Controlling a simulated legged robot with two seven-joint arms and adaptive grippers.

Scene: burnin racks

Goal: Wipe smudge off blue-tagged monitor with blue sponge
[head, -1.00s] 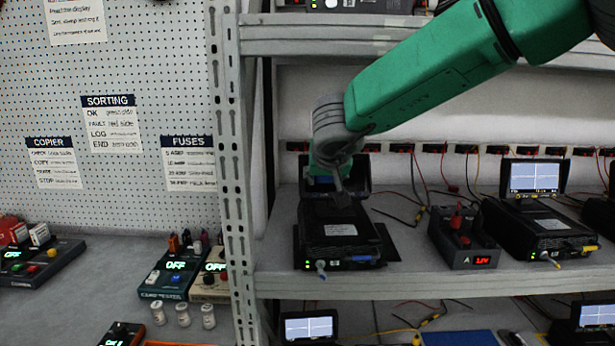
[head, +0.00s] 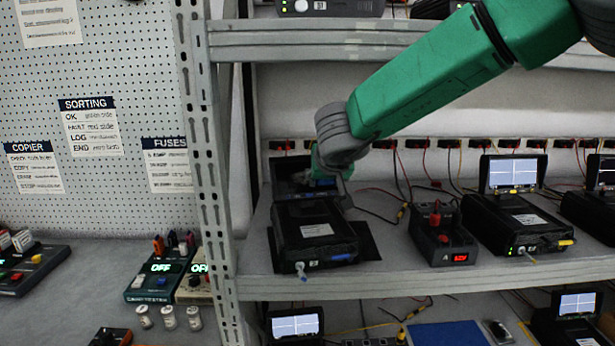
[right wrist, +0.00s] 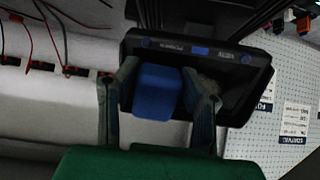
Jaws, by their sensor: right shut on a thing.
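The blue-tagged monitor is a black unit (head: 300,222) on the shelf, with a blue tag (head: 343,257) on its front and a raised dark screen (head: 287,168) at its back. My right gripper (head: 325,179) is at the screen's right side. In the right wrist view my right gripper (right wrist: 158,78) is shut on the blue sponge (right wrist: 157,92), which overlaps the dark screen (right wrist: 228,63); contact is hard to tell. A dull greyish-brown smudge (right wrist: 211,84) shows on the screen beside the right-hand finger, which partly hides it. My left gripper is not in view.
A power unit (head: 441,236) and another monitor with a lit screen (head: 513,174) stand right of the tagged monitor. Loose cables (head: 380,207) lie behind. A metal rack post (head: 208,190) rises at left, and an upper shelf (head: 300,45) is above.

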